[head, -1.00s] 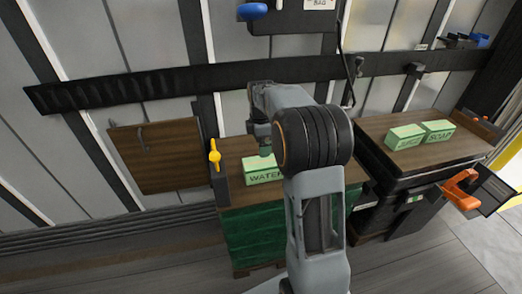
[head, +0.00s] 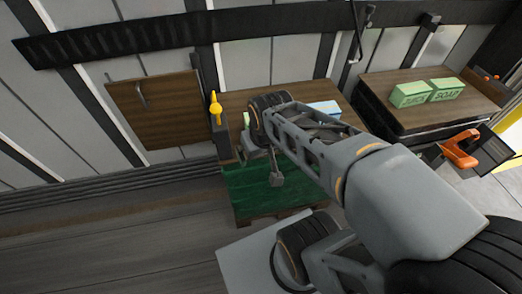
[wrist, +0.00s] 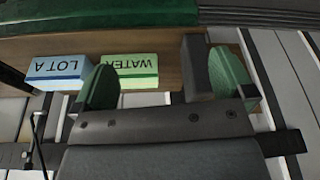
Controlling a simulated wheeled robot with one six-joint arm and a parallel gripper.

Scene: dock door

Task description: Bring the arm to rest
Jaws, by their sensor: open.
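My arm stretches in the head view from the lower right up to the wooden top of the green stack (head: 270,190). My gripper (wrist: 165,82) shows in the wrist view with its two green-padded fingers spread apart and nothing held between them. A green WATER box (wrist: 130,72) and a blue LOT A box (wrist: 58,72) stand side by side on the wooden top in that view. They appear upside down, and the left finger overlaps the WATER box in the picture. In the head view the blue box (head: 325,108) shows behind my arm, while the WATER box is mostly hidden.
Green JUICE (head: 410,94) and SOAP (head: 446,90) boxes stand on the right-hand wooden top (head: 385,112). An orange clamp-like thing (head: 460,150) is at its right front. A brown wall panel (head: 155,108) and yellow handle (head: 216,108) are at left. The left floor is clear.

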